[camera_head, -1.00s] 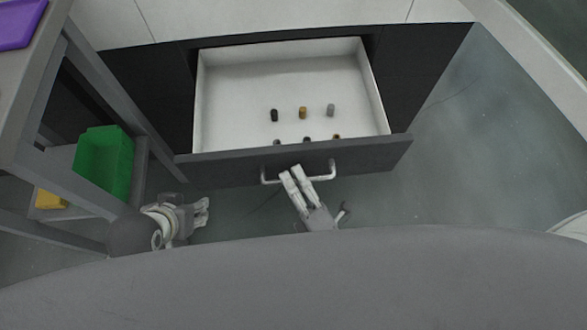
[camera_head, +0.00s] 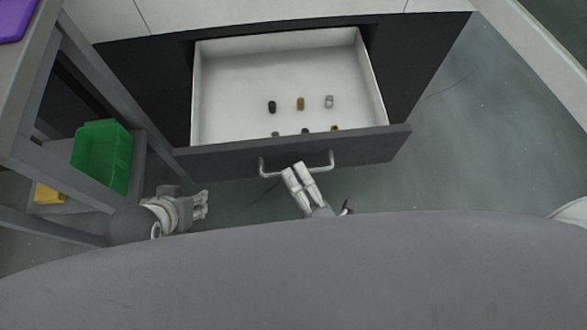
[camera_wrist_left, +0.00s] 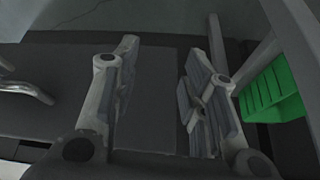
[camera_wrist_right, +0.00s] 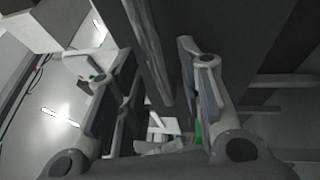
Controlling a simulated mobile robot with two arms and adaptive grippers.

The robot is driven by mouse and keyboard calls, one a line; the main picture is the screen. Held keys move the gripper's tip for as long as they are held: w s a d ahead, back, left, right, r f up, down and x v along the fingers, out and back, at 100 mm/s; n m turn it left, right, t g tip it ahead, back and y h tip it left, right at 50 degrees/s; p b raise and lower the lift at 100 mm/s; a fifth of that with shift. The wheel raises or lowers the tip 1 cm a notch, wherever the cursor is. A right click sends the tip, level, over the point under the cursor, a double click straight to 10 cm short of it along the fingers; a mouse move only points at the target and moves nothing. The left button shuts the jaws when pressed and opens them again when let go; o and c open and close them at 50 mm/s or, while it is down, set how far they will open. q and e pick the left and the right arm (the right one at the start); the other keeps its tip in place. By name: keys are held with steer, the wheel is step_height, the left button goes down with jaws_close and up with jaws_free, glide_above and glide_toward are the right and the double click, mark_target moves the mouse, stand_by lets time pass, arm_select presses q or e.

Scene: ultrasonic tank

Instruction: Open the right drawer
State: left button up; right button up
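The drawer (camera_head: 290,153) is pulled well out of the dark cabinet, its white inside showing several small dark, brown and grey pieces. Its metal handle (camera_head: 330,161) is on the dark front and also shows in the left wrist view (camera_wrist_left: 28,90). My right gripper (camera_head: 298,167) is at the middle of the handle, its fingers overlapping the bar. In the right wrist view its fingers (camera_wrist_right: 158,52) are apart, with a grey bar-like edge between them; I cannot tell whether they touch the handle. My left gripper (camera_head: 204,205) is open and empty, left of the handle and clear of the drawer.
A grey shelf frame (camera_head: 85,75) stands at the left, close to my left arm. It holds a green bin (camera_head: 102,157), a yellow item (camera_head: 48,193) and a purple item (camera_head: 12,20) on top. The floor (camera_head: 460,150) right of the drawer is clear.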

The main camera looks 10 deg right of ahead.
steer(key=v, duration=1)
steer(key=shift+s, duration=0.15)
